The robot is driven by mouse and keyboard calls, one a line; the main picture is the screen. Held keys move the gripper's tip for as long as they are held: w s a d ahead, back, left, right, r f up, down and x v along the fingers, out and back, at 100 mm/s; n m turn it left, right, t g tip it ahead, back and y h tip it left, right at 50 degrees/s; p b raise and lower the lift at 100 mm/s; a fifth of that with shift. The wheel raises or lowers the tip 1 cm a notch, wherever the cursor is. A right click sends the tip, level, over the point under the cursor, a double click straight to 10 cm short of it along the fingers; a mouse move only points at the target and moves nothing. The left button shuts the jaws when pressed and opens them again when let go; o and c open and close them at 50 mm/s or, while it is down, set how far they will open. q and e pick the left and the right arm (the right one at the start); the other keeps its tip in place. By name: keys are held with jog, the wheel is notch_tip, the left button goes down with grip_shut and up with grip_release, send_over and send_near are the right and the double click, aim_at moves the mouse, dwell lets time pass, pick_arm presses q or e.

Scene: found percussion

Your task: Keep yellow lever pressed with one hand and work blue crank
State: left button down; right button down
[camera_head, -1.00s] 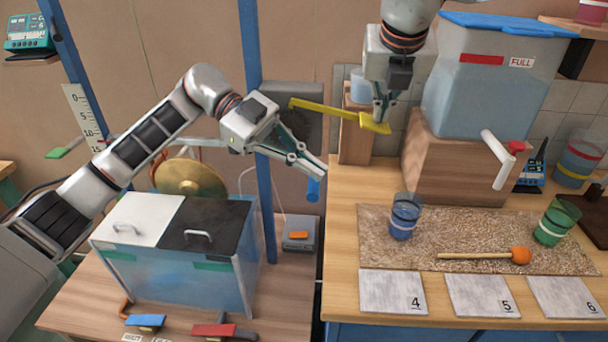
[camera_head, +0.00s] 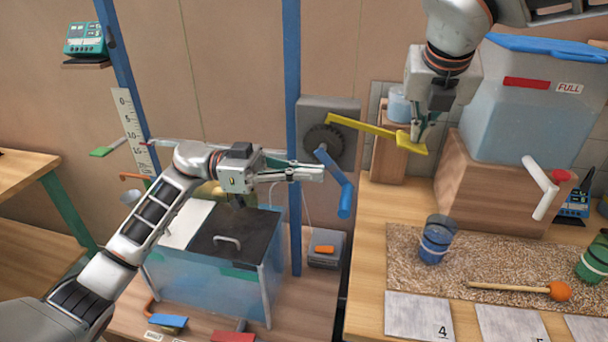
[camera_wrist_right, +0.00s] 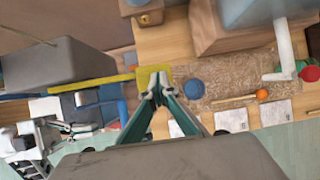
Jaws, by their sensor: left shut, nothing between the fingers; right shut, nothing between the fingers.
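The yellow lever (camera_head: 363,126) sticks out to the right from a grey box (camera_head: 340,118) and ends in a flat yellow pad. My right gripper (camera_head: 416,138) is shut, with its fingertips at this pad; in the right wrist view the fingertips (camera_wrist_right: 158,88) overlap the pad (camera_wrist_right: 154,77). Whether they press on it I cannot tell. The blue crank (camera_head: 335,170) hangs from a dark gear on the grey box, its handle (camera_head: 346,200) at the lower right. My left gripper (camera_head: 322,172) is shut and empty, its tips at the crank arm; contact is unclear.
A blue post (camera_head: 294,240) stands just behind my left gripper. A water tank with a black and white lid (camera_head: 225,245) is below my left arm. A large water container (camera_head: 530,100), a blue cup (camera_head: 436,240) and an orange-headed mallet (camera_head: 520,288) are at the right.

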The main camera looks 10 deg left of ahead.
aim_at(341, 199)
pick_arm(q)
jog(key=d, duration=0.7)
jog(key=shift+r, duration=0.2)
jog(key=shift+a+f, duration=0.3)
jog(key=shift+f, duration=0.35)
jog(key=shift+a+f, duration=0.25)
jog(key=shift+f, duration=0.45)
jog(key=shift+a+f, duration=0.3)
jog(key=shift+f, duration=0.35)
jog(key=shift+a+f+y, duration=0.15)
jog(key=shift+a+y, duration=0.15)
jog(key=shift+y, duration=0.4)
jog(key=shift+a+f+y, duration=0.3)
jog(key=shift+a+y, duration=0.3)
jog(key=shift+y, duration=0.6)
jog(key=shift+a+f+y, duration=0.3)
jog(key=shift+a+y, duration=0.2)
jog(key=shift+a, duration=0.1)
